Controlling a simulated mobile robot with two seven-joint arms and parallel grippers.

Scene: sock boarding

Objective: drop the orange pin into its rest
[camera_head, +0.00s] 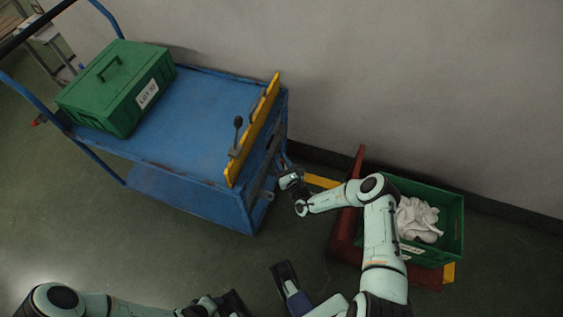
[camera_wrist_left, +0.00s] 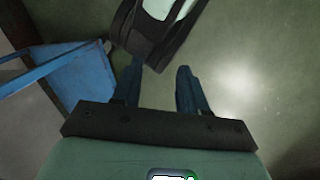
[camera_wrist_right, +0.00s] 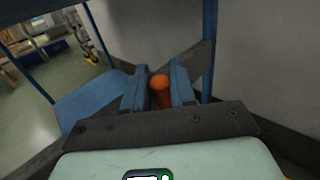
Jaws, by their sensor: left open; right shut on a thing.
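The orange pin (camera_wrist_right: 160,82) stands between the two fingers of my right gripper (camera_wrist_right: 159,90) in the right wrist view. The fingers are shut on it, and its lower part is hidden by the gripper. In the head view my right gripper (camera_head: 290,179) is beside the right end of the blue cart, low by its side; the pin cannot be made out there. My left gripper (camera_wrist_left: 158,88) is open and empty over the floor in the left wrist view. I cannot pick out the pin's rest in any view.
The blue cart (camera_head: 190,120) carries a lidded green box (camera_head: 115,85) and a yellow bar (camera_head: 255,125) with a black-knobbed lever (camera_head: 237,135). A green crate (camera_head: 452,220) of white cloth sits on a red stand (camera_head: 345,225) at right. The wall (camera_head: 400,80) is close behind.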

